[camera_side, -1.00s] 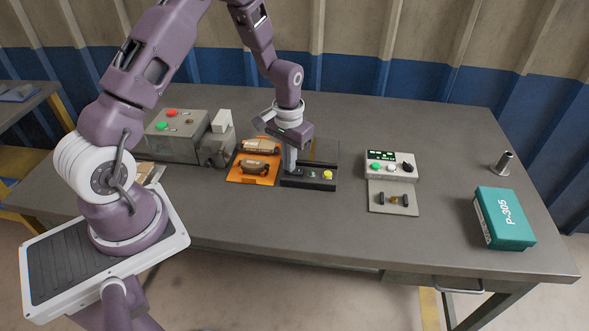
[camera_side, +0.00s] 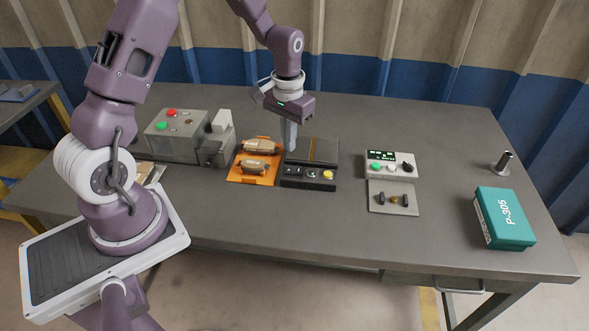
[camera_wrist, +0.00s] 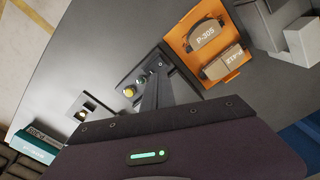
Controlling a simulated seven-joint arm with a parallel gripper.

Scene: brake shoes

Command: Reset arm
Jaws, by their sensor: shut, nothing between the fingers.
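My gripper (camera_side: 289,145) is shut and empty. In the side view it points down above the left rear edge of a dark flat device (camera_side: 314,151) that has a row of buttons and a yellow knob along its front. In the wrist view my shut fingers (camera_wrist: 155,85) reach toward this device's button strip (camera_wrist: 143,76) and cover part of it. I cannot tell how high the tips are above it.
Left of the device is an orange tray (camera_side: 237,174) with two brake shoes (camera_side: 256,166). A grey machine (camera_side: 172,141) stands further left. To the right are a control box (camera_side: 390,163), a small plate (camera_side: 393,208), a teal box (camera_side: 504,217) and a metal cylinder (camera_side: 502,163).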

